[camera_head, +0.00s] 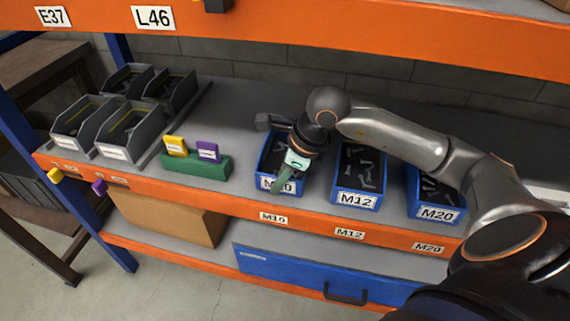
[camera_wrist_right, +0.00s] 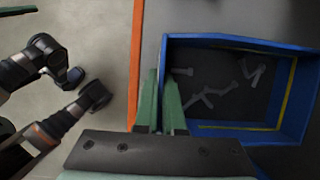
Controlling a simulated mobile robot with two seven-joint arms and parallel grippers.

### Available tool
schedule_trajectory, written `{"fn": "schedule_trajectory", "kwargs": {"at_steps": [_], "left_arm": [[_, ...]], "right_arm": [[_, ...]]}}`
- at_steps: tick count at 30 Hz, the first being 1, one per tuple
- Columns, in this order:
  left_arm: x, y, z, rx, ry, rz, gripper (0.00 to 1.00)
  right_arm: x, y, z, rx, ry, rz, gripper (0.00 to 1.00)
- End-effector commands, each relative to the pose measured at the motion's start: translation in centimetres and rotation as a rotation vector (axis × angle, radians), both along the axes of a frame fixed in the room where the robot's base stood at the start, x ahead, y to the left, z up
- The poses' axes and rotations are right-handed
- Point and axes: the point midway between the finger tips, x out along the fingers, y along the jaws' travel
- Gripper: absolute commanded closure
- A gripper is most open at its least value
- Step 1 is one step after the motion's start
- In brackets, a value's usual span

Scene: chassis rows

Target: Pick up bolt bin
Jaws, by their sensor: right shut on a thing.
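The blue bolt bin (camera_head: 298,188) stands at the left of three blue bins on the grey shelf. Its front label is partly hidden by my gripper, and its dark inside holds several grey bolts, clearest in the right wrist view (camera_wrist_right: 235,128). My right gripper (camera_head: 280,181) reaches down over the bin's front. In the right wrist view its green fingers (camera_wrist_right: 161,105) stand on both sides of the bin's near wall, shut on it. The bin looks level and on the shelf; its underside is hidden. My left gripper is not in view.
Blue M12 (camera_head: 358,199) and M20 (camera_head: 437,215) bins stand to the right. A green holder (camera_head: 196,167) with yellow and purple tags sits left, with grey bins (camera_head: 117,131) beyond. The orange upper shelf beam (camera_head: 330,32) hangs overhead; a blue case (camera_head: 320,275) lies below.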

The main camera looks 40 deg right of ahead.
Motion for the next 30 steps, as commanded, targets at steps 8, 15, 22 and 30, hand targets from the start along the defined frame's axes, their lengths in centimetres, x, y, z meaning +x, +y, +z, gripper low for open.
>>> {"fn": "schedule_trajectory", "kwargs": {"at_steps": [8, 15, 22, 30], "left_arm": [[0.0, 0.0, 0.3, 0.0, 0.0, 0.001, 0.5], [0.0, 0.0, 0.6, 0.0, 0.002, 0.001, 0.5], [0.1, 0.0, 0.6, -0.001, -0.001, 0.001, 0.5], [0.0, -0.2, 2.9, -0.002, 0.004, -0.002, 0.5]], "right_arm": [[0.1, 0.0, 1.3, -0.001, -0.007, 0.0, 1.0], [-0.2, 0.4, 3.9, 0.0, -0.006, 0.005, 1.0], [-3.7, 4.5, 3.7, 0.002, -0.005, 0.01, 1.0], [-8.6, 10.1, 4.5, 0.0, 0.002, 0.005, 1.0]]}}
